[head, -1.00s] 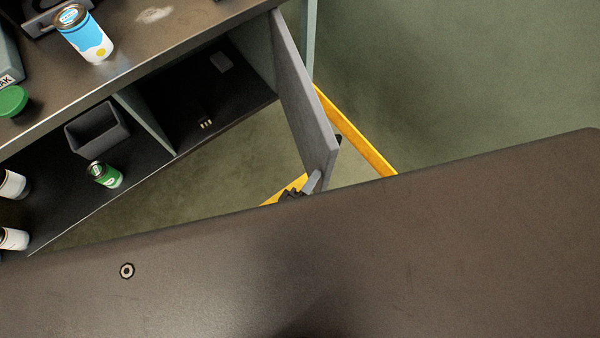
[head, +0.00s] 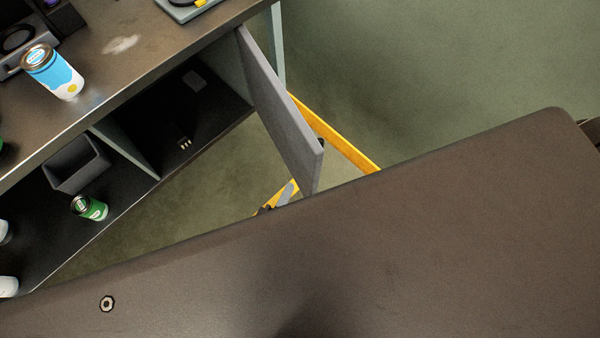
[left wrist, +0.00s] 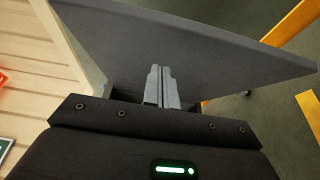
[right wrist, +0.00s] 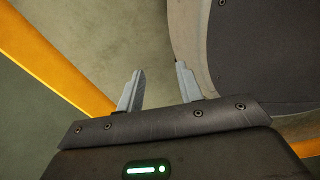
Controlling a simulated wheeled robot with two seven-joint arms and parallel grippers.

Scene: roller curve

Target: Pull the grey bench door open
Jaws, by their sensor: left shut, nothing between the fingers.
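The grey bench door (head: 282,112) stands swung out from the bench, with the compartment behind it exposed. My left gripper (head: 288,192) is at the inner side of the door, near its free end, partly hidden by a dark surface in front. In the left wrist view the door (left wrist: 200,45) spans the top, and my left gripper's fingers (left wrist: 161,70) are together and empty, pointing at its face. I cannot tell whether they touch it. My right gripper (right wrist: 160,68) is open and empty, and is not visible in the head view.
The bench top (head: 150,65) holds a blue and white can (head: 52,75). Below are a dark bin (head: 76,165) and a green can (head: 90,208). Yellow strips (head: 340,138) show beyond the door. Open floor (head: 420,70) lies to the right. A rounded grey object (right wrist: 265,60) is near my right gripper.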

